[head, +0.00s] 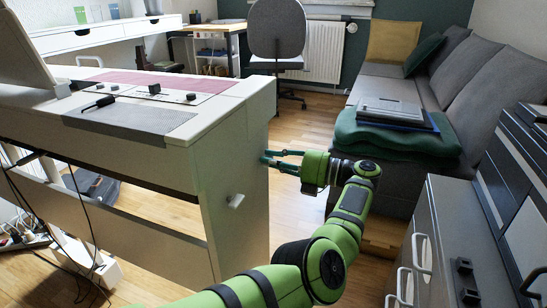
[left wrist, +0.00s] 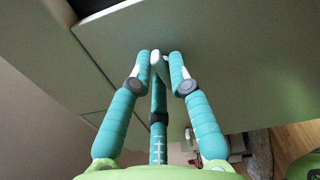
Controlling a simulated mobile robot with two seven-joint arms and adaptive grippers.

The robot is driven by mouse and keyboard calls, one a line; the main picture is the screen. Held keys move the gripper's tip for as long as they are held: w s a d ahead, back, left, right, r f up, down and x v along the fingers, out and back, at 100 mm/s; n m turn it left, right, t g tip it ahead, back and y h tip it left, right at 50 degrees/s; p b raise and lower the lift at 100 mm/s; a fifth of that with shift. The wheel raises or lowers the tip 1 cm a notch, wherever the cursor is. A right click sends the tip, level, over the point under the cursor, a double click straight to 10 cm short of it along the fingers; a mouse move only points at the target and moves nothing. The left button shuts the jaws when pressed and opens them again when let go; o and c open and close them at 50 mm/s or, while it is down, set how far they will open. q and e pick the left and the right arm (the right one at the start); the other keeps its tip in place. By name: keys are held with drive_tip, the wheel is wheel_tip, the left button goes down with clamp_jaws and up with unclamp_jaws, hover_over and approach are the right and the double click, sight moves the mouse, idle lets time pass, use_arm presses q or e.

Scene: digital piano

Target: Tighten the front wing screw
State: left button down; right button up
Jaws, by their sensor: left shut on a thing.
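My left gripper (head: 266,158) reaches the right-hand end panel of the white piano (head: 225,180), near the panel's far edge. In the left wrist view, its teal fingers (left wrist: 159,60) are closed around a small white wing screw (left wrist: 156,57) at the panel face. That screw is mostly hidden by the fingers, and I cannot make it out in the head view. Another white wing screw (head: 236,201) sticks out of the same panel, lower and nearer to me, clear of the gripper. My right gripper is not in view.
A grey cabinet (head: 440,230) with white handles stands at the right. A grey sofa (head: 495,85) with a green blanket (head: 385,137) is behind it. Black cables (head: 75,220) hang at the piano's left. Wooden floor (head: 300,120) is free beyond my gripper.

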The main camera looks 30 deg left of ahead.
use_arm(q)
drive_tip(key=shift+m, duration=1)
drive_tip(key=c, duration=1.2)
unclamp_jaws()
